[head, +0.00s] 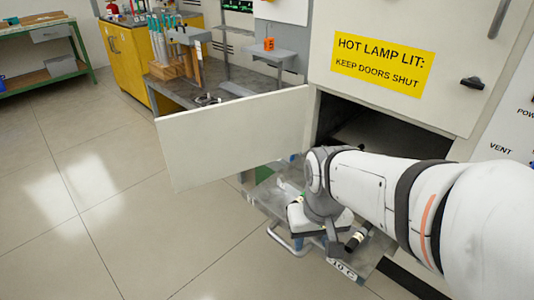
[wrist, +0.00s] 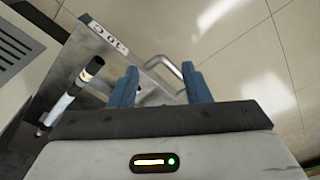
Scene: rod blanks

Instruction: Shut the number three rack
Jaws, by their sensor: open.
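A grey metal rack (head: 262,205) is slid out below the open cabinet compartment. Its front edge carries a white label (head: 342,270), which also shows upside down in the wrist view (wrist: 103,38); I cannot read a number three on it. A bent metal bar handle (head: 283,240) sticks out from the rack front. In the wrist view, the handle (wrist: 168,66) lies between and beyond the blue fingers of my gripper (wrist: 162,72). My gripper is open and not closed on the handle; I cannot tell whether it touches. My arm hides part of the rack.
A dark rod with a pale band (head: 356,240) lies on the rack; it shows in the wrist view too (wrist: 72,88). An open white door panel (head: 235,135) juts out left of the compartment (head: 365,130). The tiled floor (head: 130,220) at left is clear.

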